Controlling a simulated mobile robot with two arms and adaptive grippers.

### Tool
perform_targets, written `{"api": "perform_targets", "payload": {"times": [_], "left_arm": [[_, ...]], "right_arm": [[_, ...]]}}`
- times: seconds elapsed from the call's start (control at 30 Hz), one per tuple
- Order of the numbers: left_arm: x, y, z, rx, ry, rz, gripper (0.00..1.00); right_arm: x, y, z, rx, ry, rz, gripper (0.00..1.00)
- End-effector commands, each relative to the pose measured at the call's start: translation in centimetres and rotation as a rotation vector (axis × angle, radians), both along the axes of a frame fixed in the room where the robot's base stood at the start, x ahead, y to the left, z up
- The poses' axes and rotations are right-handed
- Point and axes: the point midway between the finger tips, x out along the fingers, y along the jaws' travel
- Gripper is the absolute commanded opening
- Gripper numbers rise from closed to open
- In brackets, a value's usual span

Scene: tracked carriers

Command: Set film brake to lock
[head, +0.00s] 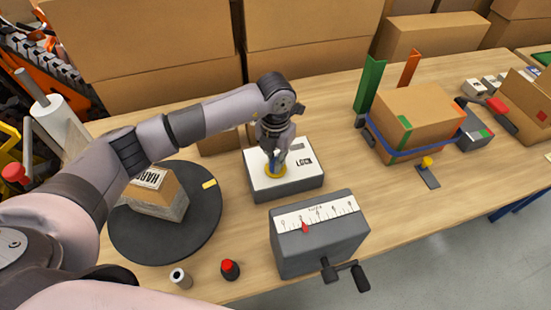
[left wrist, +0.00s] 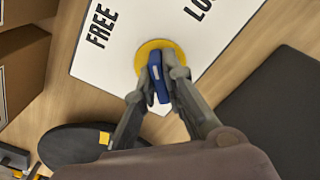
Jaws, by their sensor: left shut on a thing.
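The film brake (head: 285,188) is a grey box with a white top on the table, at the middle of the head view. Its top (left wrist: 125,50) carries the words FREE and LOCK in the left wrist view. Between them sits a yellow disc (left wrist: 147,46) with a blue handle (left wrist: 157,73) on it. The handle runs roughly up and down in that picture, with neither word clearly under its end. My left gripper (head: 276,166) reaches down onto the knob; its fingers (left wrist: 162,86) are shut on the blue handle. My right gripper is not in view.
A grey box with a scale and crank (head: 320,238) stands in front of the brake. A black turntable (head: 133,232) with a carton is at left. A red-topped button (head: 230,269) stands near the front edge. A strapped carton (head: 415,115) is at right.

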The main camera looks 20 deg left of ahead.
Motion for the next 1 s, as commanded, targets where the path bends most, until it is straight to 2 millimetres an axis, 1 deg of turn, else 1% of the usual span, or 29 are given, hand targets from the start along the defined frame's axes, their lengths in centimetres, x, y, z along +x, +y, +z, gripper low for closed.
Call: {"api": "perform_targets", "payload": {"times": [0.37,0.57,0.77,1.0], "left_arm": [[0.0,0.0,0.0,0.000,0.000,-0.001,0.00],[0.0,0.0,-0.1,0.000,0.000,-0.031,0.00],[0.1,0.0,-0.3,0.001,-0.002,-0.133,0.00],[0.1,0.1,-0.5,0.001,-0.003,-0.328,0.00]], "right_arm": [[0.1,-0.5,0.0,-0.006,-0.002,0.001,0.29],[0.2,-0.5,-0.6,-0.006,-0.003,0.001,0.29],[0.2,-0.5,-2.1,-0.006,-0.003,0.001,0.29],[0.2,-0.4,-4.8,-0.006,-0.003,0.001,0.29]]}}
